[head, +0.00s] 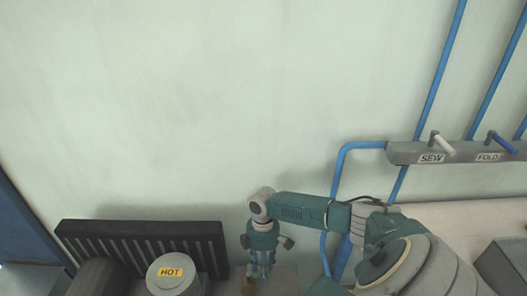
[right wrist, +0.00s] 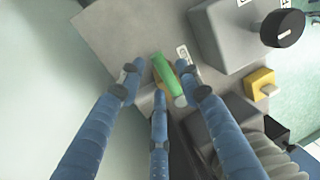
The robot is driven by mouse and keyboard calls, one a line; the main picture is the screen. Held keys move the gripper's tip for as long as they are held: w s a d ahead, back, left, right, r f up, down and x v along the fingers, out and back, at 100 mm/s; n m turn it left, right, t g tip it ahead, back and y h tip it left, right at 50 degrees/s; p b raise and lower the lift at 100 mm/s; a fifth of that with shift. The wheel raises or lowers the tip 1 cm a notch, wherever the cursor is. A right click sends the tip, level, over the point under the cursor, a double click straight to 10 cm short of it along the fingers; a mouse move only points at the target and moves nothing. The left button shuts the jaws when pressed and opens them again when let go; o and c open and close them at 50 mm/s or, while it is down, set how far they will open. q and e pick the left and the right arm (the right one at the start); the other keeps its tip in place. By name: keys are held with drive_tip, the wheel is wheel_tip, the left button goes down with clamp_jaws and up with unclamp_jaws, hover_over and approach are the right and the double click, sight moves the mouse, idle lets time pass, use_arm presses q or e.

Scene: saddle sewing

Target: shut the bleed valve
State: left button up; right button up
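A green lever (right wrist: 166,76) on a small yellowish body, seemingly the bleed valve, sits on a grey surface in the right wrist view. A brownish piece, perhaps its body (head: 249,285), shows at the bottom edge of the head view. My right gripper (head: 261,272) points down there, and its fingertips partly hide that spot. In the right wrist view its three blue fingers (right wrist: 160,80) are spread, with the green lever between and beyond the tips. I cannot tell whether any finger touches it. My left gripper is in neither view.
A grey cylinder labelled HOT (head: 172,274) and a dark ribbed radiator (head: 145,242) stand left of my right gripper. Blue pipes (head: 343,185) run up the wall to a bar with SEW and FOLD levers (head: 440,153). A grey box with a black knob (right wrist: 283,27) stands near the lever.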

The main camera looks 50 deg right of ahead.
wheel_tip(320, 180, up, 12)
drive_tip(key=w+d, duration=0.1)
drive_tip(key=shift+w+d+f, duration=0.15)
drive_tip(key=shift+w+d, duration=0.15)
idle(0.3)
idle(0.5)
